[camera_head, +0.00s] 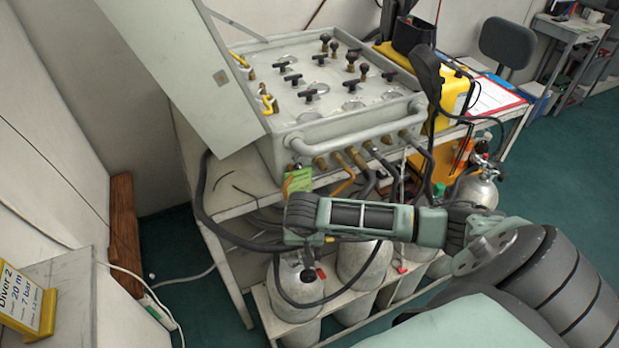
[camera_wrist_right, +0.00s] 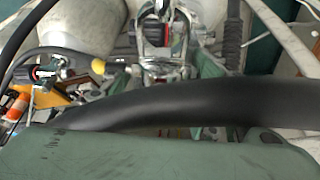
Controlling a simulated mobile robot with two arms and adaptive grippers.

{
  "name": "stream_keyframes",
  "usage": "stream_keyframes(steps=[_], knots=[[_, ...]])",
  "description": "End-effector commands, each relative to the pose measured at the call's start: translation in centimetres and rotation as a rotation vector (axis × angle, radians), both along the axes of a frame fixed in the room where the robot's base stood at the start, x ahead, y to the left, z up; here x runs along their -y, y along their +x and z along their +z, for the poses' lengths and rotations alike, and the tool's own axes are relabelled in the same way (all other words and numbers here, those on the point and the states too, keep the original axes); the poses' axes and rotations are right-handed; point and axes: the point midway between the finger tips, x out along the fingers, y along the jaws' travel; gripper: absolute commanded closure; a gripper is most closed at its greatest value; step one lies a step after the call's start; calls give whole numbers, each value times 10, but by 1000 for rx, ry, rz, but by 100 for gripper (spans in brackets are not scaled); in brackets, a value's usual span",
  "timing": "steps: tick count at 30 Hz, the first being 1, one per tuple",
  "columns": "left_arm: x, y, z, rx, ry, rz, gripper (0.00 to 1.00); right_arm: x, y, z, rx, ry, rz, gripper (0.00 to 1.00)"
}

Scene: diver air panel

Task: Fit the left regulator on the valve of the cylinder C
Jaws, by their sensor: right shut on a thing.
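My right gripper (camera_head: 300,218) reaches in from the right, just above the leftmost cylinder (camera_head: 297,290) in the lower rack. In the right wrist view, it is shut on a chrome regulator (camera_wrist_right: 165,72) with a metal yoke. Its fingers mostly hide the regulator in the head view. A black hose (camera_wrist_right: 200,102) crosses close in front of the wrist camera and hides part of the grip. The leftmost cylinder's valve (camera_head: 308,275) shows below the gripper; I cannot tell whether the regulator touches it. I see no readable letter on the cylinders. My left gripper is out of view.
More cylinders (camera_head: 365,268) stand close together in the rack. The air panel (camera_head: 330,100), with its front rail and several hoses, overhangs them. Another cylinder (camera_head: 479,190) stands at the right. A Diver 2 sign (camera_head: 25,300) is at lower left.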

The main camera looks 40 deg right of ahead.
Motion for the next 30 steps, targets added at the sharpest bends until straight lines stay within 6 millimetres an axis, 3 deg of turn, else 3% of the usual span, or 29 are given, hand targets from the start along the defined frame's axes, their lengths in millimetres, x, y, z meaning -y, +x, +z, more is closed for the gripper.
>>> stream_keyframes(steps=[17,30], knots=[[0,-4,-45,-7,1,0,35,-5,46,-8,8,2,-2,95],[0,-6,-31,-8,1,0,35,-4,47,-4,3,-1,-2,95]])
